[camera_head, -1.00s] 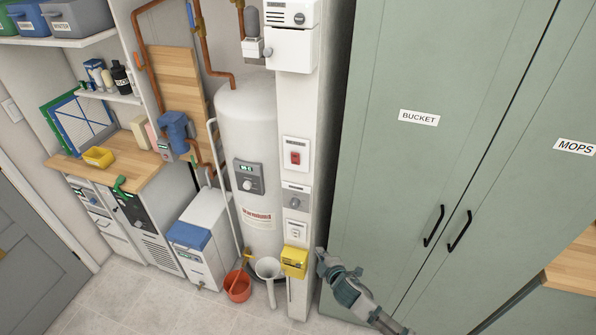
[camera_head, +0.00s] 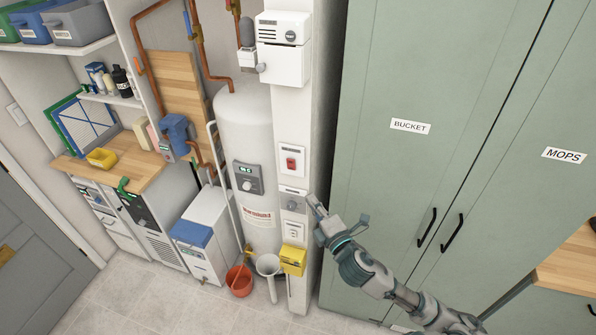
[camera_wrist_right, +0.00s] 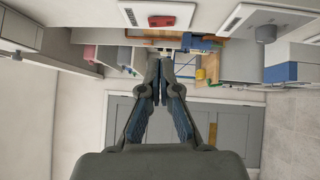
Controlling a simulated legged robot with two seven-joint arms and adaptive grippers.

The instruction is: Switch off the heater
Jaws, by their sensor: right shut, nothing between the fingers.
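The tall white heater tank (camera_head: 243,120) stands against the wall, with a grey control panel (camera_head: 248,178) that has a lit display and a knob. On the white column right of it is a white plate with a red switch (camera_head: 291,163). The red switch also shows at the top of the right wrist view (camera_wrist_right: 161,21). Below it is a grey panel with a knob (camera_head: 293,204). My right gripper (camera_head: 315,204) is shut and empty, just right of this knob panel and lower than the red switch; contact is not visible. My left gripper is out of view.
A yellow box (camera_head: 293,260) is low on the column. A red bucket (camera_head: 239,281) and a white funnel-like vessel (camera_head: 268,264) stand by the tank. Tall green cabinets (camera_head: 400,80) stand close on the right. The tiled floor (camera_head: 130,305) in front is clear.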

